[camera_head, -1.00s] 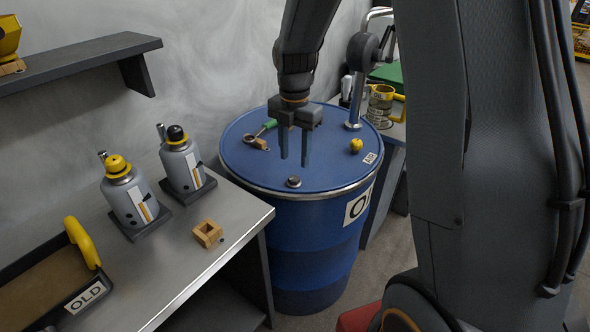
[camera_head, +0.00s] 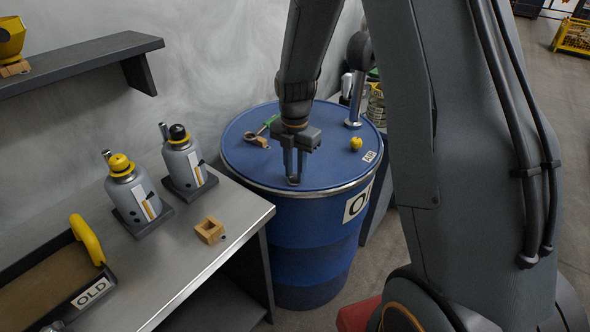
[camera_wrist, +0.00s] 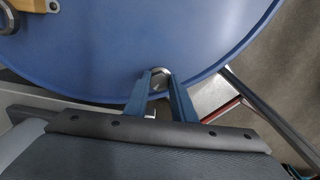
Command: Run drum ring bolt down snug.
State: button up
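The blue drum (camera_head: 330,180) stands between two benches, with a metal ring round its lid edge. A small round metal bolt head (camera_head: 293,181) sits at the lid's front edge; it also shows in the wrist view (camera_wrist: 160,78). My gripper (camera_head: 294,178) points straight down over it. In the wrist view its two blue fingers (camera_wrist: 160,80) stand on either side of the bolt head and appear shut on it. The fingers partly hide the bolt head in the head view, and its thread is not visible.
The left bench (camera_head: 190,265) holds two grey bottles, a wooden square (camera_head: 209,230) and a tray marked OLD.

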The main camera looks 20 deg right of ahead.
jog(key=shift+c, duration=1.2)
jog(key=shift+m, duration=0.3)
